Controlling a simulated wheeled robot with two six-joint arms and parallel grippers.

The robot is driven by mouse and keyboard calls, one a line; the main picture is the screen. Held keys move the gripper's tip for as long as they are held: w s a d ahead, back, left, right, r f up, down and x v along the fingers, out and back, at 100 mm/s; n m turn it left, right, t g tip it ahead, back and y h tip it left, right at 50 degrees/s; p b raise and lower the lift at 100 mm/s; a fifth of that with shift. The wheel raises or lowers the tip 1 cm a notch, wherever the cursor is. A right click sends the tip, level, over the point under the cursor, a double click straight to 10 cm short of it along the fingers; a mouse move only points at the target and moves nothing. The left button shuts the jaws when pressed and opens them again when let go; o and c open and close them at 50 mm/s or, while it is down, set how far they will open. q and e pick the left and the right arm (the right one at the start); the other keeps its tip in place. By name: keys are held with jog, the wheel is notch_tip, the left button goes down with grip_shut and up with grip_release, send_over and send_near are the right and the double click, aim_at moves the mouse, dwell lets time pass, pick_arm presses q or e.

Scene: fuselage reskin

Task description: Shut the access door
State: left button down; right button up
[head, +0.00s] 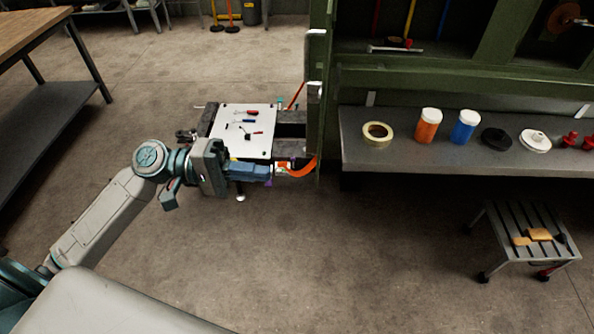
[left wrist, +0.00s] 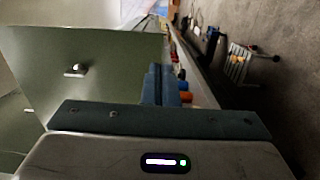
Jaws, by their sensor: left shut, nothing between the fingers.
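The access door seems to be the green panel (head: 320,110), seen nearly edge-on in the head view, standing out at the left end of the green fuselage structure (head: 440,72). In the left wrist view a broad green panel (left wrist: 105,90) with a small metal knob (left wrist: 75,70) fills the left side. My left gripper (head: 272,171) is shut and empty, pointing right towards the panel's lower part. Its closed fingers (left wrist: 160,82) show by the panel's edge in the wrist view. I cannot tell whether they touch it. My right gripper is not in view.
A grey shelf (head: 460,171) holds a tape roll (head: 378,134), an orange jar (head: 428,127) and a blue jar (head: 465,127). A cart with a white top (head: 247,145) stands behind my left gripper. A step stool (head: 522,224) is at right. Floor in front is clear.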

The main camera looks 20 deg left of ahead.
pick_arm(q)
jog(key=w+d+p, duration=0.1)
jog(key=d+p, duration=0.2)
jog(key=d, duration=0.4)
jog(key=shift+w+d+p, duration=0.25)
jog(key=shift+p, duration=0.1)
dwell(0.4)
